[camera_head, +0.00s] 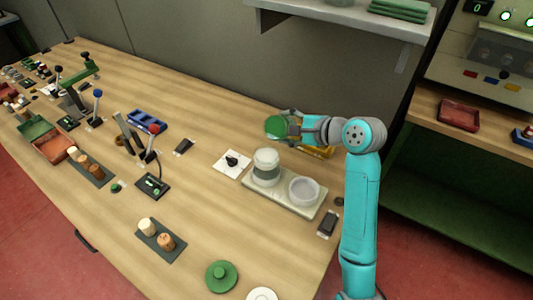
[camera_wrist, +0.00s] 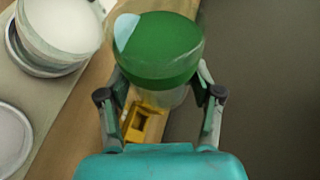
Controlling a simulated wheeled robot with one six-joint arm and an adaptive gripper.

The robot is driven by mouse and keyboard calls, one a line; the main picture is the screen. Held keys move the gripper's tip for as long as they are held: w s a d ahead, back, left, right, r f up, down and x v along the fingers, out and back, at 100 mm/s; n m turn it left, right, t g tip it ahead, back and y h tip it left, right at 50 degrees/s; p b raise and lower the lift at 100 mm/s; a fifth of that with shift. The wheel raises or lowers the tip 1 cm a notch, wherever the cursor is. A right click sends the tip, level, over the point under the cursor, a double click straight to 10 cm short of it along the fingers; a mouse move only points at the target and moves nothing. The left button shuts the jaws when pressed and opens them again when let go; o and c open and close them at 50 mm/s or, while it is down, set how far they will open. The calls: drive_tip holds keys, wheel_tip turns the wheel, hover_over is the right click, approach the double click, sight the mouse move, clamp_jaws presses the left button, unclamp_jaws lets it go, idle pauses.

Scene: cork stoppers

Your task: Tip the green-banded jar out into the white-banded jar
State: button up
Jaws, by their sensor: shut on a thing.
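The green-banded jar (camera_head: 276,127) is held up in the air above the back of the table, and it looks tilted. It also fills the upper middle of the wrist view (camera_wrist: 160,48). My gripper (camera_head: 293,127) is shut on it, with one finger on each side in the wrist view (camera_wrist: 160,85). The white-banded jar (camera_head: 266,168) stands upright on a pale tray (camera_head: 284,193), in front of and a little below the held jar. In the wrist view it is at the upper left (camera_wrist: 60,35).
A shallow clear dish (camera_head: 303,190) sits on the tray's right part. A yellow object (camera_head: 320,152) lies behind the tray. A white plate with a black knob (camera_head: 232,161) is to the left. A green lid (camera_head: 221,276) and a white lid (camera_head: 262,295) lie near the front.

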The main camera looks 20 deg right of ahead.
drive_tip(key=shift+r+n+t+h, duration=0.3)
drive_tip(key=shift+r+n+h, duration=0.1)
drive_tip(key=shift+r, duration=0.05)
idle(1.0)
drive_tip(key=shift+a+f+n+t+p, duration=0.1)
drive_tip(key=shift+f+n+t+p, duration=0.2)
drive_tip(key=shift+n+p, duration=0.3)
idle(1.5)
drive_tip(key=shift+s+a+r+n+t+h+p, duration=0.3)
drive_tip(key=shift+s+a+r+n+t+h, duration=0.1)
drive_tip(key=shift+a+r+n+t+h, duration=0.15)
idle(1.5)
drive_tip(key=shift+s+a+r+n+t+h, duration=0.2)
drive_tip(key=shift+r+n+t+h, duration=0.25)
drive_tip(key=shift+n, duration=0.3)
idle(1.6)
